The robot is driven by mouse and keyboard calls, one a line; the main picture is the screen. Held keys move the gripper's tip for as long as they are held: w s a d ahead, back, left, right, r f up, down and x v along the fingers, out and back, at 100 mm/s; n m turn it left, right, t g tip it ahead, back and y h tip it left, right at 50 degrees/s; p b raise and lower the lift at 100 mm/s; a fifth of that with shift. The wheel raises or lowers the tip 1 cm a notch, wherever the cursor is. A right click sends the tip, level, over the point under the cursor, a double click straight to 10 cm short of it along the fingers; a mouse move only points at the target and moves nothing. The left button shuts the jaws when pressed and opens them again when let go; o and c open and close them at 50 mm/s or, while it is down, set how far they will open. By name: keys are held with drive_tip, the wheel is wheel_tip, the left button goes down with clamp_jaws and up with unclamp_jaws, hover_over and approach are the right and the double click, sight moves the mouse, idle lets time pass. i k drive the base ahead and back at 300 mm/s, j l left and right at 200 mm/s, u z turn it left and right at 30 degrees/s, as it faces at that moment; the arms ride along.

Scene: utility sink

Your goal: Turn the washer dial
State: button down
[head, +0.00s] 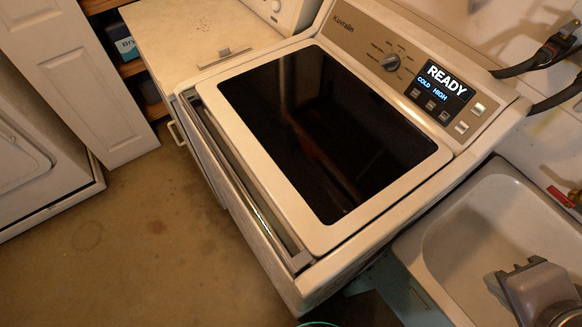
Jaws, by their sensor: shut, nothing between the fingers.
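The washer dial (390,62) is a round grey knob with a lighter pointer, set among printed labels on the control panel at the washer's back edge. It is in plain view with nothing touching it. The washer (318,236) is white with a dark glass lid, which is down. The display (440,88) beside the dial reads READY, COLD and HIGH. My gripper (503,283) is grey, shut and empty, at the lower right over the sink. It is well apart from the dial. Part of my arm is cut off by the picture edge.
A white utility sink (447,292) stands right of the washer. Dark hoses (545,60) run behind the panel to the wall. A white top-loading machine (205,38) stands at the left. Nothing stands on the glass lid (320,135). The floor at the left is clear.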

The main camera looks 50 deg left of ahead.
sight(391, 62)
drive_tip(key=k+u, duration=0.2)
drive_tip(key=u, duration=0.2)
drive_tip(key=k+j+u, duration=0.2)
drive_tip(key=u, duration=0.2)
drive_tip(key=k+j+u, duration=0.2)
drive_tip(key=u, duration=0.2)
